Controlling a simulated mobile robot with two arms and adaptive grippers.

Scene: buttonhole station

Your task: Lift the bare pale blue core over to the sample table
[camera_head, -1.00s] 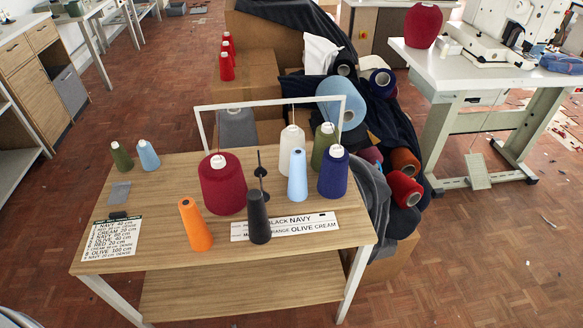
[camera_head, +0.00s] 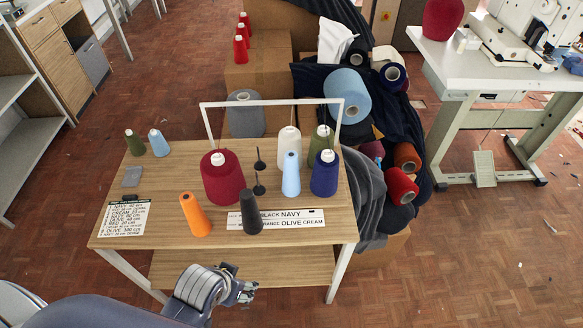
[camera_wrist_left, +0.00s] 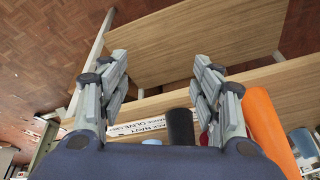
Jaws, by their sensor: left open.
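The slim pale blue core (camera_head: 291,178) stands upright on the wooden table (camera_head: 170,217), between a dark red cone (camera_head: 222,180) and a navy cone (camera_head: 324,177). A cream cone (camera_head: 289,146) is just behind it. My left gripper (camera_head: 246,292) is open and empty in front of the table's front edge, well short of the core. My right gripper is not in view. Which surface is the sample table is not clear.
A black core (camera_head: 250,212) and an orange core (camera_head: 194,214) stand near the front edge. Thin dark spindles (camera_head: 259,175) rise left of the pale blue core. A white frame (camera_head: 272,103) spans the back. A small pale blue spool (camera_head: 158,143) stands at the left.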

